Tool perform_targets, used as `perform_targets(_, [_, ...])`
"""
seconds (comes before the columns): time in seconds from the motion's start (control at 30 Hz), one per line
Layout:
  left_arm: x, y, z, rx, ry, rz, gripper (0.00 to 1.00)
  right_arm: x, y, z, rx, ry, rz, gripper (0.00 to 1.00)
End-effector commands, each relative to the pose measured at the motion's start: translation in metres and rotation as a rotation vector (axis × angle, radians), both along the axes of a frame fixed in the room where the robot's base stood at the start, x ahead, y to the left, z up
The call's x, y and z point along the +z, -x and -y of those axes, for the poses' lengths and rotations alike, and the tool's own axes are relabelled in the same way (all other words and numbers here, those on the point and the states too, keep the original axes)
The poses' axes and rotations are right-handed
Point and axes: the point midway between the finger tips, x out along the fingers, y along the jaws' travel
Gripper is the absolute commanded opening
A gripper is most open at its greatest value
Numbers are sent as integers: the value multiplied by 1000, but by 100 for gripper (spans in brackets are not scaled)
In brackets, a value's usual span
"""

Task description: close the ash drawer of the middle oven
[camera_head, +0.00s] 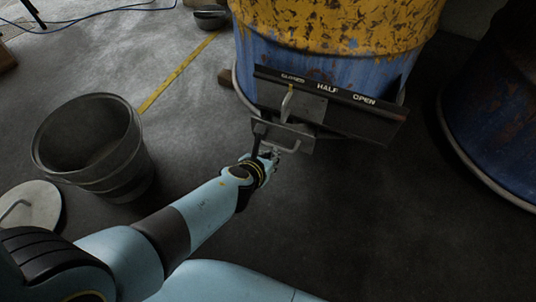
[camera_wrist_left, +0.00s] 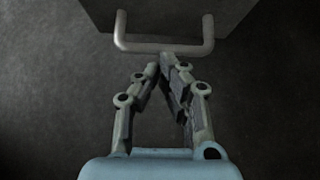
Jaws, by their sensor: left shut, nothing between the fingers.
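The middle oven (camera_head: 335,55) is a blue and yellow rusty barrel at the top centre of the head view. Low on its front is a dark plate (camera_head: 350,113) marked CLOSED, HALF and OPEN. The grey ash drawer (camera_head: 299,143) with a bar handle sits below this plate and appears to stick out from the barrel. In the left wrist view the drawer handle (camera_wrist_left: 165,48) is a U-shaped bar on a dark face. My left gripper (camera_head: 270,155) is shut and empty, its fingertips (camera_wrist_left: 162,65) close to the handle. I cannot tell if they touch. My right gripper is not in view.
A metal bucket (camera_head: 95,150) stands on the floor at the left, beside a round lid (camera_head: 28,207). Another blue barrel (camera_head: 500,110) stands at the right. A small bowl (camera_head: 209,17) is at the back. The floor right of my left gripper is clear.

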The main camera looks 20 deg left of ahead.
Motion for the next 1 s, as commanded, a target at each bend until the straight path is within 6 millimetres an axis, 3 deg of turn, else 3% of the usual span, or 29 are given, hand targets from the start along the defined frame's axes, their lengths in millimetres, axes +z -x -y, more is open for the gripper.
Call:
perform_targets(0.37, [0, -54, 1, 0, 1, 1, 0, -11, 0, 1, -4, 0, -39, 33])
perform_targets(0.93, [3, -56, -6, 2, -2, 2, 0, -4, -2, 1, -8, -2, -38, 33])
perform_targets(1.0, [5, -54, -12, 3, -2, 2, 0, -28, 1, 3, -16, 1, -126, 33])
